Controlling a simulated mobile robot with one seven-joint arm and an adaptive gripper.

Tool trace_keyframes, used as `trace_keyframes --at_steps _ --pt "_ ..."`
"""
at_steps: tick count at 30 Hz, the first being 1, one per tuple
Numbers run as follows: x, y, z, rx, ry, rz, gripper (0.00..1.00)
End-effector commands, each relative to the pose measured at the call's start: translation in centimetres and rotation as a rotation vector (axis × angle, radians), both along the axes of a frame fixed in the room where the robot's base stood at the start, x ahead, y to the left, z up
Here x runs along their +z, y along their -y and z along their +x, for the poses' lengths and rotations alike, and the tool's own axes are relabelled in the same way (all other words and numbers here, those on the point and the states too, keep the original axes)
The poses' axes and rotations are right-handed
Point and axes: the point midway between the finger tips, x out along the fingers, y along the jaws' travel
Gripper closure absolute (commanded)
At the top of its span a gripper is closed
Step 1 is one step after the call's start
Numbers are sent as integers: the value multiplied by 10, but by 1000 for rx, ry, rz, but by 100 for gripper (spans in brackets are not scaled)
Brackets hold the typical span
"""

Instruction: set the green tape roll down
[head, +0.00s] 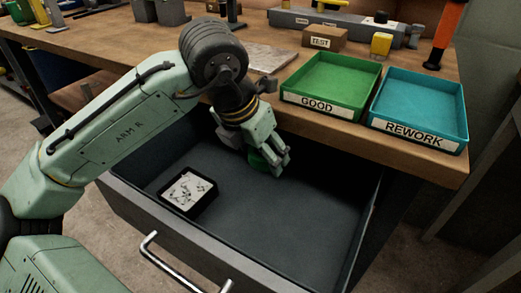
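The green tape roll (258,161) is inside the open drawer (268,232), near its back. It is a small, dark green patch, partly hidden by my gripper. My gripper (277,167) points down into the drawer, with its fingers right at the roll. The fingers overlap the roll in this view, so I cannot tell whether they are closed on it or just beside it. I also cannot tell whether the roll touches the drawer floor.
A black tray (188,207) with small parts sits at the drawer's left. The drawer's middle and right floor is clear. Above, on the wooden bench (420,150), are a green GOOD tray (320,104), a teal REWORK tray (417,131) and a TEST box (322,42).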

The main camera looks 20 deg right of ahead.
Motion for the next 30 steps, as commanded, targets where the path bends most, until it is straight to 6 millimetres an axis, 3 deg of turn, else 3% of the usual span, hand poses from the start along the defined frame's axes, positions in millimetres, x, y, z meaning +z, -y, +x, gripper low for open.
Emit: trace_keyframes --at_steps 13,14,22,30 --pt "-11 0 0 0 0 0 69" --pt "-11 0 0 0 -1 1 35" --pt "-11 0 0 0 0 0 17" --pt "-11 0 0 0 0 0 17"
